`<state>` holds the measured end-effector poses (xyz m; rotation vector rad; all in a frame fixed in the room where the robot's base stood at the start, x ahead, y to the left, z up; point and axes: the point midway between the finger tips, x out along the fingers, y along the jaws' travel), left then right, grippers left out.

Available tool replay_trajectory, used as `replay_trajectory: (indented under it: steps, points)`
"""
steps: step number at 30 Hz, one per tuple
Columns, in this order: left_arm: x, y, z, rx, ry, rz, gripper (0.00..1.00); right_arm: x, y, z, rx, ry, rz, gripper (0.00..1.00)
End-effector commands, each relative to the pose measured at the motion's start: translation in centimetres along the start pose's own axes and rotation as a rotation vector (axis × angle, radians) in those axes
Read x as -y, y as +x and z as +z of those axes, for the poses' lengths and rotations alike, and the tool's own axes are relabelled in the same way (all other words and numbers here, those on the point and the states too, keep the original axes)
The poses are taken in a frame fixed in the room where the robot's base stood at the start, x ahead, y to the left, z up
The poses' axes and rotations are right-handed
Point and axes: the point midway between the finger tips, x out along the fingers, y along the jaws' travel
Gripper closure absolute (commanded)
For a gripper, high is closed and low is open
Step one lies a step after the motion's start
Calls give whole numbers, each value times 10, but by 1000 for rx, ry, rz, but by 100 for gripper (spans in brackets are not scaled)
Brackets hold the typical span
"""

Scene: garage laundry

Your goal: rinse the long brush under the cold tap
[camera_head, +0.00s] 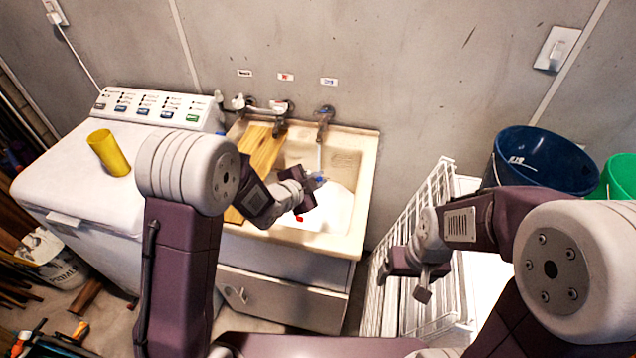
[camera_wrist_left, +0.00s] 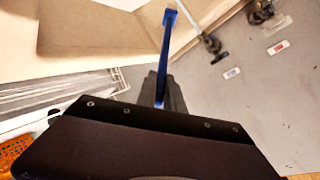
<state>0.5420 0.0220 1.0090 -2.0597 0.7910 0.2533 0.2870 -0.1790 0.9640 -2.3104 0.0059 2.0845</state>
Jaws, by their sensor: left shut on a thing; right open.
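My left gripper (camera_head: 312,186) is shut on the long blue brush over the sink (camera_head: 368,185). In the left wrist view the brush (camera_wrist_left: 166,50) extends from between the fingers (camera_wrist_left: 162,95), its end over the basin. In the head view only a small blue piece (camera_head: 322,179) shows by the fingertips. The cold tap (camera_head: 325,113), below the blue label (camera_head: 329,81), is running; a thin white stream falls near the gripper. I cannot tell if water touches the brush. My right gripper (camera_head: 422,284) is open and empty over the wire rack.
A wooden board (camera_head: 262,148) covers the sink's left side. A white washer (camera_head: 75,180) with a yellow cup (camera_head: 108,153) stands left. A white wire rack (camera_head: 405,235) stands right, with blue (camera_head: 545,160) and green (camera_head: 622,175) buckets behind. Another tap (camera_head: 280,110) sits below the red label.

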Motion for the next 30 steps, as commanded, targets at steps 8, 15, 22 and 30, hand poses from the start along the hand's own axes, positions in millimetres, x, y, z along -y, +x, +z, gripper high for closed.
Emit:
replay_trajectory:
  steps: [8,15,22,30]
  points:
    - [18,28,8,-1,0,-1,100,0,-9,-1,0,0,0,18]
    - [33,53,16,0,-1,-1,100,0,-16,-2,0,0,0,18]
    - [45,76,24,0,-1,-1,100,0,-18,-2,0,0,0,18]
    - [54,92,28,-1,-1,0,100,0,-20,-2,0,0,0,18]
